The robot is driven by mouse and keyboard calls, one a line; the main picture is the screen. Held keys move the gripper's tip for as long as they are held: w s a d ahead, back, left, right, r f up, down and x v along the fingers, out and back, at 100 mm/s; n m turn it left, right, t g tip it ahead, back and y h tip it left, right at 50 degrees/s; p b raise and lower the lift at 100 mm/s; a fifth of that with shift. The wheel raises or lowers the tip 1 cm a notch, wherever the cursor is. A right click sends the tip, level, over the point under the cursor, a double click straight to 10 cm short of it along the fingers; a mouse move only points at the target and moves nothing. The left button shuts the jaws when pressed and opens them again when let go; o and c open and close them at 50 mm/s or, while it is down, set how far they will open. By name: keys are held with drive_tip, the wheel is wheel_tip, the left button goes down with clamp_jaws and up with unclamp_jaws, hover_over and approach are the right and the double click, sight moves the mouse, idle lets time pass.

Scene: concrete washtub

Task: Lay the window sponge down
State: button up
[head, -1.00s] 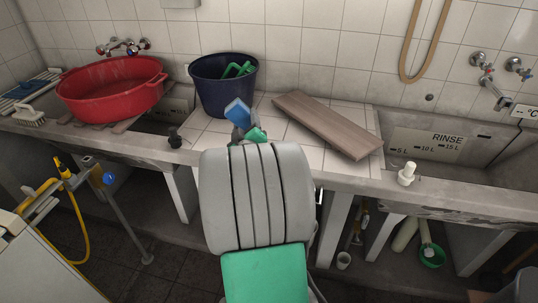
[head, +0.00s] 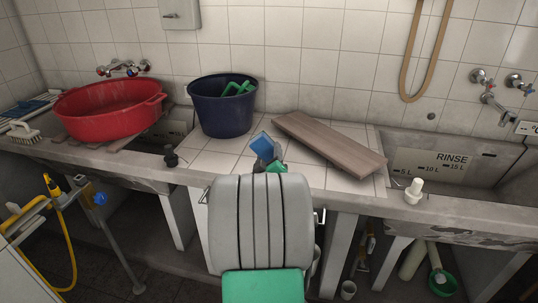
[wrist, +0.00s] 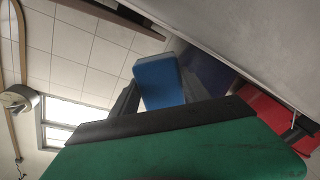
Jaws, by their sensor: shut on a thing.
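The window sponge, a blue block (head: 261,146), is held tilted in my gripper (head: 270,157) over the front part of the tiled counter (head: 215,163). My gripper is shut on it, and my grey and green arm hides most of the fingers in the head view. In the wrist view the sponge (wrist: 158,80) sticks out past the dark edge of my green hand, beside a dark finger. I cannot tell how high the sponge is above the tiles.
A dark blue bucket (head: 222,110) with something green in it stands behind the sponge. A wooden board (head: 330,145) lies to the right. A red basin (head: 105,112) stands at left. A rinse sink (head: 445,180) is at right, with a white bottle (head: 415,190) on its front edge.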

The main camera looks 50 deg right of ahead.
sight(268, 142)
drive_tip(key=shift+f+b, duration=0.7)
drive_tip(key=shift+b, duration=0.05)
idle(0.8)
drive_tip(key=o, duration=1.3)
drive_tip(key=shift+f, duration=0.1)
drive_tip(key=shift+c, duration=0.2)
drive_tip(key=shift+r+p, duration=1.6)
drive_tip(key=shift+r, duration=1.5)
